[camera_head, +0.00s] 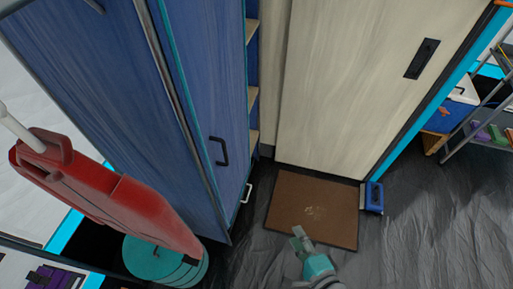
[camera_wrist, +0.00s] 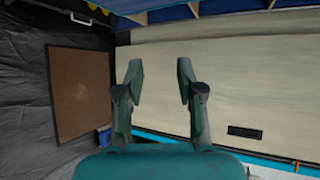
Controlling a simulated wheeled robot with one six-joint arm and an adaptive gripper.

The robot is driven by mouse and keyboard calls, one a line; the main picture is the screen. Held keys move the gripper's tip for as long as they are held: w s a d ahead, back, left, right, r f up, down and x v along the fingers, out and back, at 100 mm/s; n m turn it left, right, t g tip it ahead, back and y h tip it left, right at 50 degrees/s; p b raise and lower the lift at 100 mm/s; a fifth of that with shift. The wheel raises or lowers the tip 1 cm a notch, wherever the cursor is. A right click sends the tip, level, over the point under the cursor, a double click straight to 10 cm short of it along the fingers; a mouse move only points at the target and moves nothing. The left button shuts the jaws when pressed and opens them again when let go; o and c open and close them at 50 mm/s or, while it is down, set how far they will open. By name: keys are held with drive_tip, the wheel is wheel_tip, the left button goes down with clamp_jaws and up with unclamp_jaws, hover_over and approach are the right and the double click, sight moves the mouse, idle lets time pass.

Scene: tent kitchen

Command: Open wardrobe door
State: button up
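The blue wardrobe (camera_head: 100,80) stands at the left in the head view. Its blue door panel (camera_head: 205,75) carries a black bar handle (camera_head: 220,151). Wooden shelves (camera_head: 252,100) show just right of that panel, so there is an opening beside it. Part of the blue furniture with shelves also shows along the top of the wrist view (camera_wrist: 200,10). My gripper (camera_head: 300,238) is low over the floor near the brown mat, right of the handle and apart from it. In the wrist view my gripper (camera_wrist: 160,78) has its fingers spread with nothing between them.
A beige panel (camera_head: 350,80) with a black recessed pull (camera_head: 422,58) stands right of the wardrobe. A brown mat (camera_head: 315,205) lies before it, with a blue object (camera_head: 373,198) beside it. A red object (camera_head: 110,195) and teal round container (camera_head: 165,262) crowd the left front.

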drive_tip(key=w+a+r+m+y, duration=0.5)
drive_tip(key=w, duration=0.5)
wheel_tip(320, 180, up, 10)
drive_tip(key=m+g+y, duration=0.2)
drive_tip(key=g+y, duration=0.2)
drive_tip(key=y, duration=0.2)
hover_over(227, 162)
drive_tip(key=shift+w+r, duration=0.1)
drive_tip(key=shift+w, duration=0.2)
clamp_jaws()
